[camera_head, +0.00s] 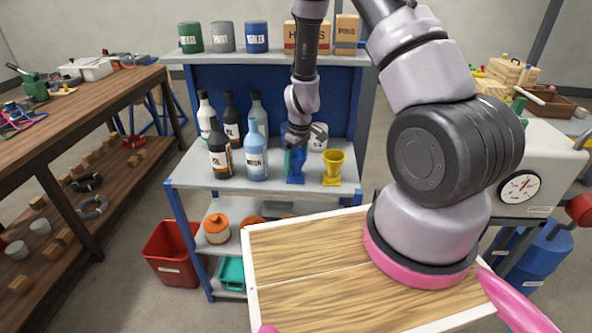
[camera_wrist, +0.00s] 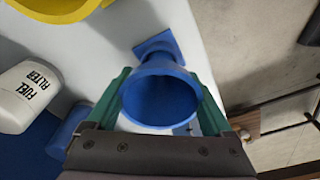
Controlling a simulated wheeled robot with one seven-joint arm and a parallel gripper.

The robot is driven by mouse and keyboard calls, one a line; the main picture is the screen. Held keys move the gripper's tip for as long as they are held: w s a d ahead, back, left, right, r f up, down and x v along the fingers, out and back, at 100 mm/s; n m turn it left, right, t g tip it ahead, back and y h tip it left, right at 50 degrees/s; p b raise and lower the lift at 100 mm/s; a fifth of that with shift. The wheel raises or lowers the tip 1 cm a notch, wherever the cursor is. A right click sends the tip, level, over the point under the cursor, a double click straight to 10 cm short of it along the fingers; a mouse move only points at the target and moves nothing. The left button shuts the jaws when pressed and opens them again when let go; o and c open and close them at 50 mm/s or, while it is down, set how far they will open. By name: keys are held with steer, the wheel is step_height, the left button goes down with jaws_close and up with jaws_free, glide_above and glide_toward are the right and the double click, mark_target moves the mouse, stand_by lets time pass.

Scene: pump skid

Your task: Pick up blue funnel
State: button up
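The blue funnel (camera_head: 296,176) stands on the upper deck of the shelf cart, wide mouth up, just left of the yellow funnel. My gripper (camera_head: 296,156) is right above it, pointing down, and partly hides its top. In the wrist view the blue funnel (camera_wrist: 160,98) sits between my two green fingers (camera_wrist: 160,75), one on each side of its rim, with its square foot on the grey surface beyond. The fingers are spread apart; I cannot tell whether they touch the funnel.
The yellow funnel (camera_head: 333,166) stands close to the right. A white fuel filter (camera_wrist: 30,92) is nearby. Several bottles (camera_head: 255,152) stand left on the cart deck (camera_head: 220,181). A shelf with cans (camera_head: 223,37) and boxes is above. A wooden tray (camera_head: 330,290) is in front.

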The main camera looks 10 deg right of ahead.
steer(key=shift+c, duration=1.1)
step_height(320, 180, up, 9)
steer(key=shift+r, duration=0.5)
steer(key=shift+d, duration=0.1)
